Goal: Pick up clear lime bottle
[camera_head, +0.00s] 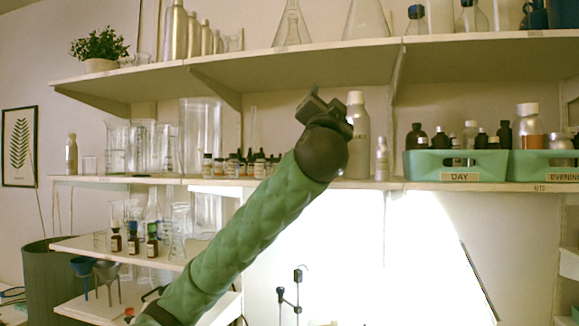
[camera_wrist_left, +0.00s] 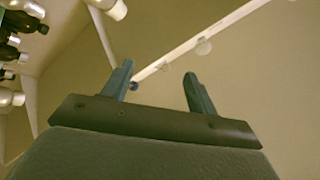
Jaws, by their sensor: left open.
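My left gripper (camera_head: 322,104) is raised in front of the middle shelf, at the end of my green-sleeved arm. In the left wrist view its two fingers (camera_wrist_left: 158,76) stand apart with nothing between them. I cannot tell which bottle is the clear lime one. Small capped bottles (camera_head: 218,167) stand in rows on the middle shelf, left of the gripper, and their labels are too small to read. A tall pale bottle (camera_head: 357,140) stands just right of the gripper, partly hidden by it. A smaller pale bottle (camera_head: 381,160) stands beside it. My right gripper is not in view.
Green trays marked DAY (camera_head: 460,177) and EVENING (camera_head: 562,178) hold bottles at the right. The upper shelf (camera_head: 290,66) overhangs the gripper. Glass beakers (camera_head: 117,150) stand at the left. The left wrist view shows dark and white-capped bottles (camera_wrist_left: 12,97) at its left edge.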

